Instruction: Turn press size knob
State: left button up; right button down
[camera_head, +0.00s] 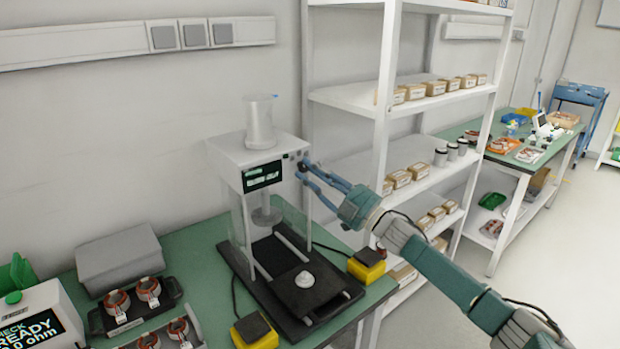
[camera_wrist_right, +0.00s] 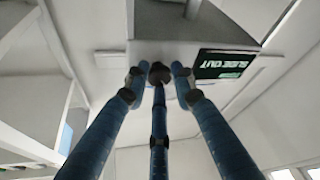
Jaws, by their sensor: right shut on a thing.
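The press (camera_head: 228,152) is a white machine on the green table, with a dark display and a column on top. Its dark round knob (camera_head: 302,166) is on the front face, right of the display. My right gripper (camera_head: 306,168) reaches the knob from the right, with its blue fingers around it. In the right wrist view the knob (camera_wrist_right: 159,73) sits between the fingertips of the gripper (camera_wrist_right: 160,78), and the display (camera_wrist_right: 226,66) reads "SLIDE OUT". The fingers are closed on the knob. Its exact contact points are partly hidden. My left gripper is not in view.
Two yellow-and-black boxes (camera_head: 254,333) (camera_head: 367,267) stand by the press's black base (camera_head: 262,290). Copper-wound stators (camera_head: 148,288) sit in trays at the left, near a tester reading "READY" (camera_head: 40,325). A white shelf (camera_head: 385,95) with small boxes stands behind my right arm.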

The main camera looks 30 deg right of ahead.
jog(key=shift+d+r+n+g+y, duration=0.1)
jog(key=shift+n+g+y, duration=0.2)
jog(key=shift+n, duration=0.7)
jog(key=c, duration=1.7)
grip_release()
jog(key=shift+s+d+f, duration=0.15)
jog(key=shift+s+f, duration=0.1)
jog(key=shift+s, duration=0.25)
jog(key=v, duration=1.1)
jog(key=shift+d+r, duration=0.1)
jog(key=shift+r, duration=0.1)
